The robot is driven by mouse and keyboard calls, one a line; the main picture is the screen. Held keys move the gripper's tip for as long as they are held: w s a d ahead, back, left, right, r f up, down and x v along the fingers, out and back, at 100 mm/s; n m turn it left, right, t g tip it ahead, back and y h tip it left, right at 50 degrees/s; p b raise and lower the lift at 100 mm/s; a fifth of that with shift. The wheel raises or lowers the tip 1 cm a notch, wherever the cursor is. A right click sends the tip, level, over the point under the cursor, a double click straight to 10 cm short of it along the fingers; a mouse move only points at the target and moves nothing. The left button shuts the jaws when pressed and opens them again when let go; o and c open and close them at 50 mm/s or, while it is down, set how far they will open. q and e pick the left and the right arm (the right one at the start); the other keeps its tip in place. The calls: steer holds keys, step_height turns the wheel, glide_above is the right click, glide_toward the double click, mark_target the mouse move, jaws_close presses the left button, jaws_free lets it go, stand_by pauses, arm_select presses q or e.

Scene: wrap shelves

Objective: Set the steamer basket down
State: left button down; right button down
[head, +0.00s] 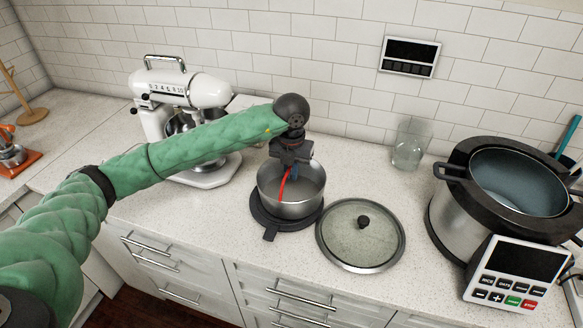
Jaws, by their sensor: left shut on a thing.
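The steamer basket (292,208) appears as a round, open, shiny metal vessel in the middle of the counter. It is upright on, or just above, a dark round base (268,224); I cannot tell whether they touch. My left gripper (288,182) reaches down over the basket from above, with a red and a blue part showing inside its opening. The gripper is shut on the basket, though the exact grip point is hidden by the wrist. My right gripper is not in view.
A glass lid (350,236) with a black knob lies right of the basket. A large cooker (450,215) with a control panel (515,273) stands at the right. A glass (409,148) stands behind. A white stand mixer (190,90) is at the left. Counter shows bare in front of the mixer.

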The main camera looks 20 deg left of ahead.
arm_select(q)
steer(key=shift+f, duration=0.15)
steer(key=c, duration=1.6)
jaws_free()
steer(key=shift+o, duration=0.2)
